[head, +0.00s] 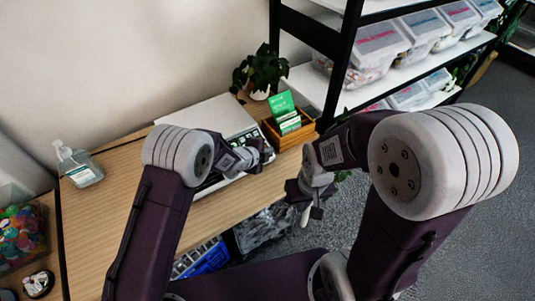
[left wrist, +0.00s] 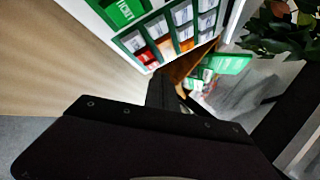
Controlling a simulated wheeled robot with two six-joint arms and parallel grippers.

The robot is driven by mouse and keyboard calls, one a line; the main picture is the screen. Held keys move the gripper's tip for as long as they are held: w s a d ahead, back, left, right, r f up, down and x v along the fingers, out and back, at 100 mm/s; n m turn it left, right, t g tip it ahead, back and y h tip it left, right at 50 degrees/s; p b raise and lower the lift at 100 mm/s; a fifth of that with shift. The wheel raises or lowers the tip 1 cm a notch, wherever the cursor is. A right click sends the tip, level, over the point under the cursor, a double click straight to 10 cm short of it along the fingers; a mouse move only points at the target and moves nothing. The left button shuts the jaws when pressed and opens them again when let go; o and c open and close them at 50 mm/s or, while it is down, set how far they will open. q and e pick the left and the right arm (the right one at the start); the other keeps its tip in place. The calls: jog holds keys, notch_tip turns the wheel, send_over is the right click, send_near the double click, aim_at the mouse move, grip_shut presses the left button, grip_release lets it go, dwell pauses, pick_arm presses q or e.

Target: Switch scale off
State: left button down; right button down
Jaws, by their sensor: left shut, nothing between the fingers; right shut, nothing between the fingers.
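The scale is a white flat device (head: 203,113) on the wooden table against the wall, partly hidden behind my left arm. Its front panel with small keys shows beside my left wrist. In the left wrist view the panel (left wrist: 165,35) shows a green label, pale keys and red and orange keys. My left gripper (head: 266,151) is shut and empty at the right part of the panel; whether it touches a key, I cannot tell. Its dark fingers show in the left wrist view (left wrist: 163,92). My right gripper (head: 306,212) is shut and empty, off the table's front edge.
A wooden box with green cards (head: 287,125) stands right of the scale, with a potted plant (head: 260,72) behind. A sanitizer bottle (head: 78,165) stands at the left. A black-framed shelf (head: 340,65) with clear bins is at the right. A blue crate (head: 203,260) is below the table.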

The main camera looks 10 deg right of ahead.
pick_arm(q)
jog(key=shift+w+f+b, duration=0.2)
jog(key=shift+f+b, duration=0.1)
jog(key=shift+f, duration=0.2)
dwell(0.6)
jog(key=shift+r, duration=0.1)
jog(key=shift+s+r+p, duration=0.3)
jog(key=shift+r, duration=0.4)
jog(key=shift+s+d+r+p, duration=0.15)
jog(key=shift+s+r+p, duration=0.15)
jog(key=shift+r, duration=0.45)
jog(key=shift+s+d+r+p, duration=0.1)
jog(key=shift+s+r+p, duration=0.25)
jog(key=shift+r, duration=0.45)
jog(key=shift+s+d+r+p, duration=0.15)
jog(key=shift+s+r+p, duration=0.15)
jog(key=shift+r, duration=0.45)
